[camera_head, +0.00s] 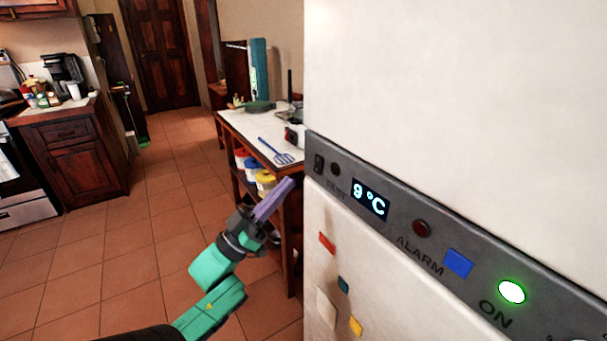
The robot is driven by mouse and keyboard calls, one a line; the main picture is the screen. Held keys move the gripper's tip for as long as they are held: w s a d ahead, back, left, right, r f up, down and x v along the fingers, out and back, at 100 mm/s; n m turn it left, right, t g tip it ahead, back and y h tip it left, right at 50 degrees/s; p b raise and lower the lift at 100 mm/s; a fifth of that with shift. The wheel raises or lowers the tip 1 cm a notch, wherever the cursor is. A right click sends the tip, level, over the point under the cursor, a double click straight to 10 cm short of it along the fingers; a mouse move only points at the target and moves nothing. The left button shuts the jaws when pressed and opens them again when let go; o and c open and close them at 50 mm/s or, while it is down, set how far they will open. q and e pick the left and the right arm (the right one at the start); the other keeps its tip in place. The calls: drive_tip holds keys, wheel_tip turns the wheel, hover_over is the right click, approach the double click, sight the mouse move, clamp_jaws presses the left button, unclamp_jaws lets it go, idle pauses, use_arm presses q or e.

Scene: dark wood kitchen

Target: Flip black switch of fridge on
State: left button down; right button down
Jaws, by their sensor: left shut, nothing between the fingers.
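The white fridge (450,70) fills the right side of the view. Its slanted dark grey control panel (400,205) carries a small black switch (319,164) at the left end, above the FAST label, with a round dark lamp beside it. A display (370,200) reads 9°C. A dark red lamp (422,229) sits above ALARM, then comes a blue square button (458,262) and a brightly lit green-white lamp (512,292) above ON. My left gripper (288,184), with purple fingers, is shut and empty, left of the fridge and apart from the panel. My right gripper is out of view.
A wooden side table (268,136) stands behind my left gripper, with a blue spatula (277,152) on top and several containers below. Coloured magnets (327,243) stick to the fridge door. A cabinet (75,150) stands at the far left. The tiled floor (150,220) between is clear.

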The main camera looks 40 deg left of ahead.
sight(317, 166)
use_arm(q)
drive_tip(key=w, duration=0.2)
drive_tip(key=w+d, duration=0.1)
drive_tip(key=w, duration=0.2)
drive_tip(key=shift+d+r+p, duration=0.15)
drive_tip(key=shift+r+p, duration=0.05)
drive_tip(key=shift+p, duration=0.15)
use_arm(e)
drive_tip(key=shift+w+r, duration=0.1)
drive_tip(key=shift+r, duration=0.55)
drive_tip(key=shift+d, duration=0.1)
